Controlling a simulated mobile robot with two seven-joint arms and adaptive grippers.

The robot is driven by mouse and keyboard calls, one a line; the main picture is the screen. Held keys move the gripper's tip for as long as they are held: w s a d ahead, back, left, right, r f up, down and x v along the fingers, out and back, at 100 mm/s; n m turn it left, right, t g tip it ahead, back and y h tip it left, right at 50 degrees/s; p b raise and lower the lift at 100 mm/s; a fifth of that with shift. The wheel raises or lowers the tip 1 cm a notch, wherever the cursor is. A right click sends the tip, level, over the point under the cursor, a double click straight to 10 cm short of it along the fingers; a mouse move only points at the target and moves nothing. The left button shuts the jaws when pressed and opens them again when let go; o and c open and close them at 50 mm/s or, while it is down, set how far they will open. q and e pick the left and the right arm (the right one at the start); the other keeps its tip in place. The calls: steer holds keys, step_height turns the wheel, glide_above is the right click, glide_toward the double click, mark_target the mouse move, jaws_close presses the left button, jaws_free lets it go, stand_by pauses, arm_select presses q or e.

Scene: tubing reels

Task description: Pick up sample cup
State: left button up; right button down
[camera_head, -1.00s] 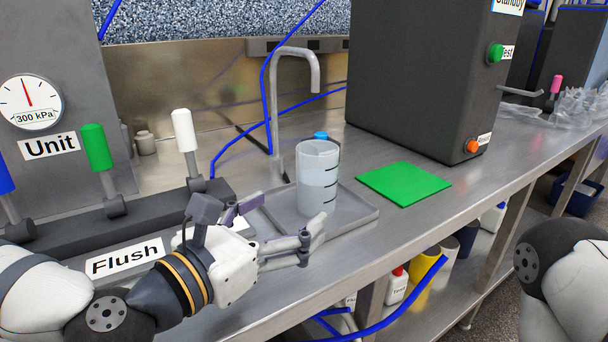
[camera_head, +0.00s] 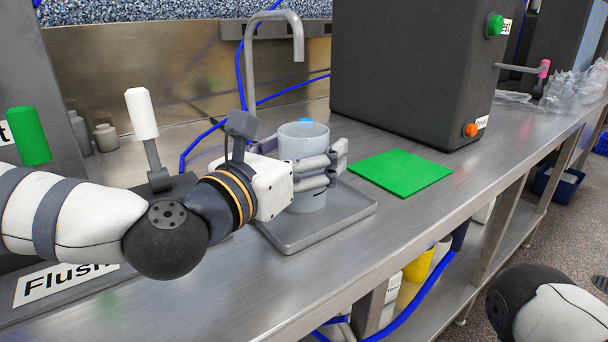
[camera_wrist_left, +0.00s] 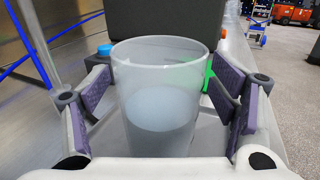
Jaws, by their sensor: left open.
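The sample cup (camera_head: 304,140) is a translucent beaker with dark marks and pale liquid inside. It stands upright on a grey tray (camera_head: 345,217) below the metal spout. My left gripper (camera_head: 325,168) is open, with its fingers around the cup. In the left wrist view, the cup (camera_wrist_left: 160,95) stands between the purple-padded fingers of the left gripper (camera_wrist_left: 165,105), with visible gaps at both sides. The near finger hides part of the cup in the head view. My right arm shows at the lower right, but its gripper is out of view.
A green mat (camera_head: 400,172) lies right of the tray, before a large dark box (camera_head: 410,70). A spout (camera_head: 250,80) rises behind the cup. A white-handled lever (camera_head: 142,115) and a green-handled lever (camera_head: 29,136) stand at left. Blue tubing runs behind.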

arm_select(q)
steer(key=shift+w+d, duration=0.1)
steer(key=shift+w, duration=0.05)
steer(key=c, duration=1.5)
steer(key=shift+r, duration=0.1)
steer(key=shift+c, duration=0.8)
